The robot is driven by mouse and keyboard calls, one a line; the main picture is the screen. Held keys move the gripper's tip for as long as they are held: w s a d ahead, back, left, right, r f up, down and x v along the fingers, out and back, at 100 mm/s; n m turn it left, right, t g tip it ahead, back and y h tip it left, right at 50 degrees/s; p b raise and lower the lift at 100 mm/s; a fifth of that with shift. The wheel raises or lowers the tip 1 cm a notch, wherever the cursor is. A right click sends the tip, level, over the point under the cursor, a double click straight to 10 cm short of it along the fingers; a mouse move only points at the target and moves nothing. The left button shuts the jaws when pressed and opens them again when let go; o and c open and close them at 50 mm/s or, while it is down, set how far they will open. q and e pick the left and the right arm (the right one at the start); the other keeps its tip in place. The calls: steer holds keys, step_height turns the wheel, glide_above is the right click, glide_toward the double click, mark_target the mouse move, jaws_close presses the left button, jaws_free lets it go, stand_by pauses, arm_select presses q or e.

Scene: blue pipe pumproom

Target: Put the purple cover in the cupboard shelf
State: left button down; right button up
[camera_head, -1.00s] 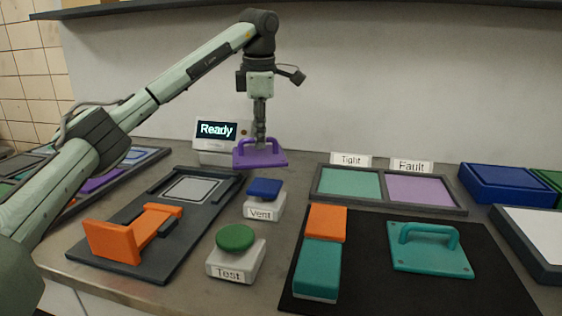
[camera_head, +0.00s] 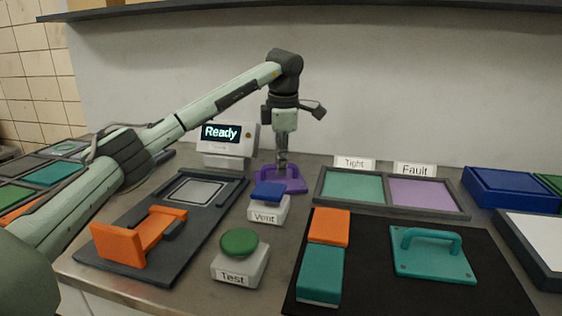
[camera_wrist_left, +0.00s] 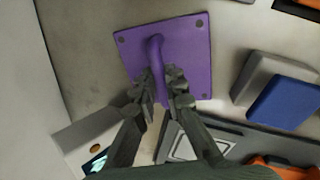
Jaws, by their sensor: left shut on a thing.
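The purple cover (camera_head: 296,184) is a flat square plate with an arched handle, behind the blue Vent button in the head view. My left gripper (camera_head: 282,167) points down and is shut on its handle. In the left wrist view the plate (camera_wrist_left: 193,57) lies beyond the fingers (camera_wrist_left: 161,82), with the handle between them. I cannot tell whether the plate touches the bench or hangs just above it. A dark shelf (camera_head: 330,11) runs along the wall at the top; I cannot tell if it belongs to the cupboard. My right gripper is not in view.
The Ready display (camera_head: 222,137) stands left of the cover. The blue Vent button (camera_head: 268,193) is in front, and the Tight and Fault tray (camera_head: 387,209) is to the right. A teal cover (camera_head: 432,262) lies on the black mat (camera_head: 375,284). The Test button (camera_head: 240,250) is nearer.

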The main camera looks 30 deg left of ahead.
arm_select(q)
steer(key=c, duration=1.6)
jaws_free()
steer(key=shift+f, duration=0.1)
